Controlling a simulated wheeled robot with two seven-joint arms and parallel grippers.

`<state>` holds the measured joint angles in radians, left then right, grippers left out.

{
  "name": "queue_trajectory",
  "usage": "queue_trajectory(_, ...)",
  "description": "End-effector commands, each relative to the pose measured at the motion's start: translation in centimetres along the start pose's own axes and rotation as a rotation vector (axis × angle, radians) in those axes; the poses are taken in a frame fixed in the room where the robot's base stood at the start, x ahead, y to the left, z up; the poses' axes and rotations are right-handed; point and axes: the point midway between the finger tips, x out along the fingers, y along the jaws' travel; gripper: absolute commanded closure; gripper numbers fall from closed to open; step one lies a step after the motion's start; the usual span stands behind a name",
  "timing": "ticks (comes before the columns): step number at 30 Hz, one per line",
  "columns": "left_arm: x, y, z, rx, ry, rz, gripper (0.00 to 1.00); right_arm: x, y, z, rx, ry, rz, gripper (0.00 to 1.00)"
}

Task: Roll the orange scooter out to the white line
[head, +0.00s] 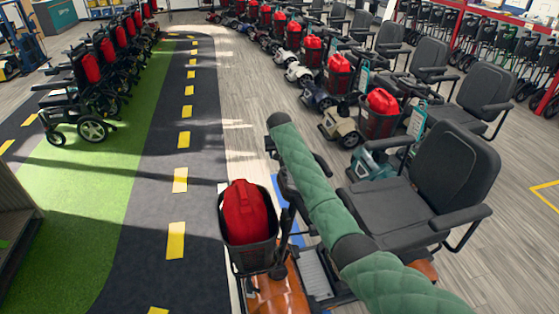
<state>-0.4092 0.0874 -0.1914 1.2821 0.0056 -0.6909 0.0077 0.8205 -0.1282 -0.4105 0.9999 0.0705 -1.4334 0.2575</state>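The orange scooter stands close in front of me at the lower middle. Its orange body (280,297) shows low down, its black seat (435,185) is at the right. Its dark front basket (248,258) holds a red bag (245,210). The thin white line (226,150) runs along the edge between the dark lane and the wood floor; the basket overlaps it in the picture. My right arm, in green quilted cover, reaches across the scooter from the lower right. Its far end is by the dark handlebar area; its fingers cannot be made out. My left gripper is not in view.
A row of scooters with red bags (337,63) recedes behind the orange one. Wheelchairs (92,85) line the green strip (85,190) at the left. The dark lane (150,230) with yellow dashes is clear. A brown-grey cabinet (15,215) stands at the left edge.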

Motion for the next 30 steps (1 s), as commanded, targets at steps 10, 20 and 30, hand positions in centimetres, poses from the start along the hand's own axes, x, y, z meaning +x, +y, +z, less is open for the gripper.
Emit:
queue_trajectory(10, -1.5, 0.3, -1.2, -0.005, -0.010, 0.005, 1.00, -2.6, 0.0, 0.1, 0.000, -0.001, 0.001, 0.51)
queue_trajectory(20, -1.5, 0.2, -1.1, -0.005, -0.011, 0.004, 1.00, -2.9, 0.0, 0.0, 0.000, -0.001, 0.000, 0.51)
queue_trajectory(30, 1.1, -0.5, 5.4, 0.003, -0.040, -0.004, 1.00, -6.8, 0.2, -1.7, 0.000, -0.001, 0.000, 0.51)
